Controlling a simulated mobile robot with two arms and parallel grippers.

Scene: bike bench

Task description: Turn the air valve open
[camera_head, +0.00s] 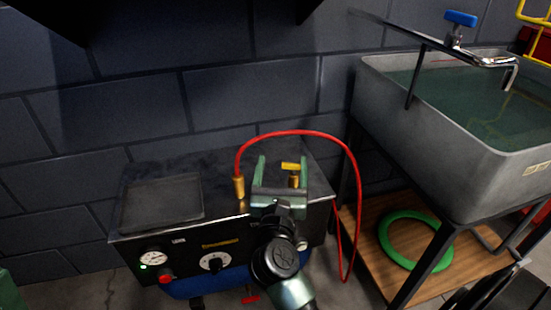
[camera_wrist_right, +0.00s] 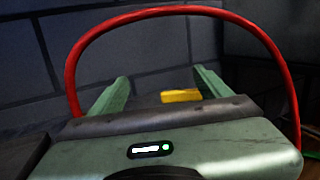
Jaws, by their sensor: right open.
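The air valve has a yellow handle (camera_head: 291,166) on a brass stem (camera_head: 293,181) and sits on top of a dark compressor unit (camera_head: 165,238). The handle lies crosswise in the head view. My right gripper (camera_head: 281,166) is open, and its two green fingers stand on either side of the valve in the picture. The wrist view also shows the yellow handle (camera_wrist_right: 181,96) between the fingertips (camera_wrist_right: 162,84), nearer the right finger. I cannot tell whether a finger touches it. The stem is hidden in the wrist view. My left gripper does not show.
A red hose (camera_head: 297,133) arches over my right gripper from a brass fitting (camera_head: 239,188) and hangs down at the right. A gauge (camera_head: 152,258) and knob (camera_head: 214,262) are on the unit's front. A sink (camera_head: 437,137) stands right. A block wall (camera_head: 235,95) is behind.

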